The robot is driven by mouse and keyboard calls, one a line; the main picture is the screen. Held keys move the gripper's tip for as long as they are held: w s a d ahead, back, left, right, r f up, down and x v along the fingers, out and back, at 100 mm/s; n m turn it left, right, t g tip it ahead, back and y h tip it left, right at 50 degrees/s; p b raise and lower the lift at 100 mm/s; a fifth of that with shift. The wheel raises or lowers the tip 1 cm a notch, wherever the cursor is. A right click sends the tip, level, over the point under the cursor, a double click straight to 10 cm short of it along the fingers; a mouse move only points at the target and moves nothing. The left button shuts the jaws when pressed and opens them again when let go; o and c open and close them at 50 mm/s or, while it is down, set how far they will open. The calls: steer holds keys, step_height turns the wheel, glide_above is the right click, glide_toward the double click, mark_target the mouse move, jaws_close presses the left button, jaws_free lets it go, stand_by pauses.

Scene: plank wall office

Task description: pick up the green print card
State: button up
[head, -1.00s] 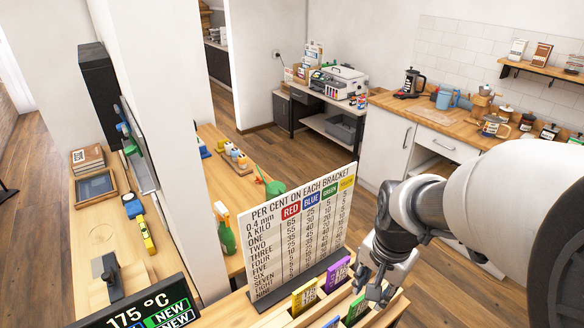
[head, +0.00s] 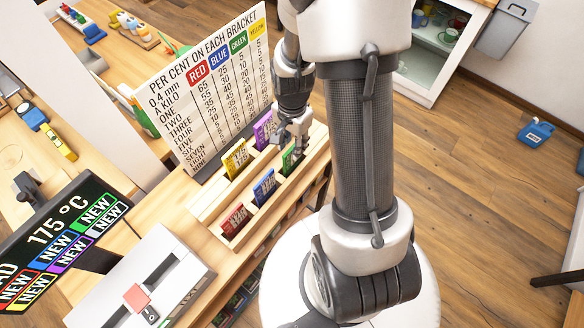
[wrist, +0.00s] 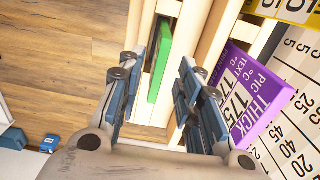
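The green print card (head: 289,158) stands in a slot of the wooden card rack (head: 228,252), at its far right end. In the wrist view the green card (wrist: 161,62) shows edge-on, upright in its slot. My gripper (head: 292,132) is above the green card in the head view and partly covers it. In the wrist view my gripper (wrist: 162,72) is open, one finger on each side of the card's line. The fingers look apart from the card; how far down they reach beside it I cannot tell.
A purple card (wrist: 255,98) stands right of my right finger. Yellow (head: 236,160), blue (head: 264,187) and red (head: 236,221) cards share the rack. A tall percentage board (head: 203,95) rises close behind. A temperature sign (head: 65,240) stands at lower left.

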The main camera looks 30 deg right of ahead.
steer(key=b, duration=0.2)
glide_above(293, 170)
steer(key=shift+w+d+f, duration=0.1)
steer(key=shift+w+f, duration=0.1)
steer(key=shift+f, duration=1.35)
steer(key=shift+w+f, duration=0.15)
steer(key=shift+f, duration=1.35)
steer(key=shift+c, duration=0.4)
jaws_close()
